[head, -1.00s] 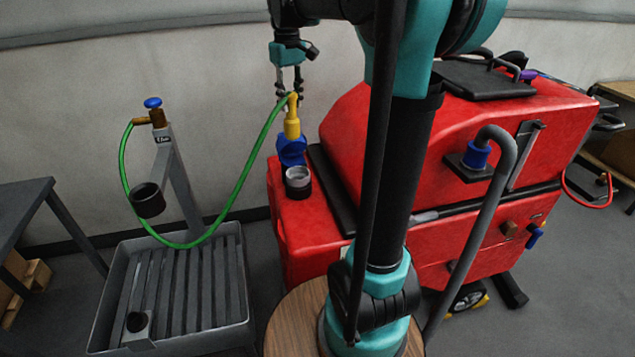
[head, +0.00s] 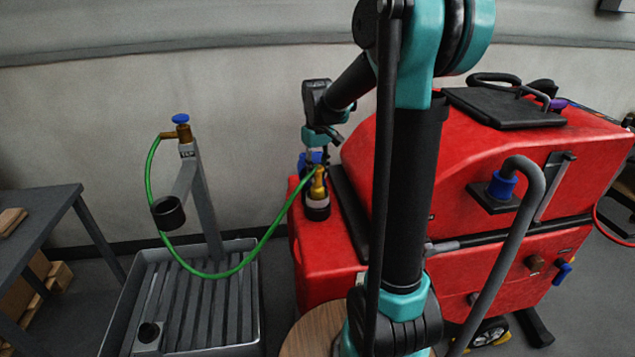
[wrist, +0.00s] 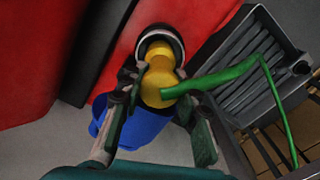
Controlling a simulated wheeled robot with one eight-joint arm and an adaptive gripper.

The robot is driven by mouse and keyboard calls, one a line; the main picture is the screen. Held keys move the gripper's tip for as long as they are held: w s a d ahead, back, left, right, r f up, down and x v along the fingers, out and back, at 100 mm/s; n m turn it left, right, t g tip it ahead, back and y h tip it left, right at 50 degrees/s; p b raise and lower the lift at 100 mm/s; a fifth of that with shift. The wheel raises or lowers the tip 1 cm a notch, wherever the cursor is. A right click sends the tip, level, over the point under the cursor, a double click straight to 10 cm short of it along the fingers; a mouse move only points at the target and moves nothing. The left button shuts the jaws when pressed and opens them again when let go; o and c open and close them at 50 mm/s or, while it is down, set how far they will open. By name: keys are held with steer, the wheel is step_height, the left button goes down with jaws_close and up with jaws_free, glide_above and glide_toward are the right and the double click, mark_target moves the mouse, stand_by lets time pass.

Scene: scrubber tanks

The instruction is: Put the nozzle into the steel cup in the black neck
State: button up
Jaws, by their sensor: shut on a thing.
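The yellow nozzle (head: 318,189) is upright, with the green hose (head: 289,208) running from its top. My gripper (head: 318,165) is shut on the nozzle's upper part; in the wrist view its fingers (wrist: 156,85) lie on either side of the yellow body (wrist: 158,72). The nozzle's lower end is at the mouth of the black neck (head: 317,213) on the red machine. The pale steel cup (wrist: 158,42) shows as a rim around the nozzle's end in the wrist view. How deep the tip sits is hidden. The blue cap (wrist: 145,124) stands open behind the neck.
The red machine (head: 440,170) fills the right side, with its raised body close beside the neck. A grey slatted tray (head: 252,295) with a post and black ring holder (head: 168,212) stands left. The hose loops from a brass tap (head: 182,132) across the tray.

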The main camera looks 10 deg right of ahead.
mark_target(317, 182)
steer(key=shift+f, duration=1.95)
steer(key=o, duration=0.9)
step_height(317, 182, up, 12)
steer(key=shift+f, duration=0.15)
steer(key=shift+s, duration=0.1)
steer(key=s+d+f+m+t, duration=0.1)
steer(key=s+f, duration=0.5)
steer(key=s, duration=0.1)
steer(key=s+d+f+m+t, duration=0.1)
steer(key=s+f+m, duration=0.1)
steer(key=s+f, duration=0.3)
steer(key=s+d+f+m+t, duration=0.1)
steer(key=s+d+f+t, duration=0.1)
steer(key=s+f, duration=0.4)
steer(key=shift+s+f, duration=0.15)
steer(key=shift+s, duration=0.8)
steer(key=shift+s+f, duration=0.15)
steer(key=shift+s, duration=0.8)
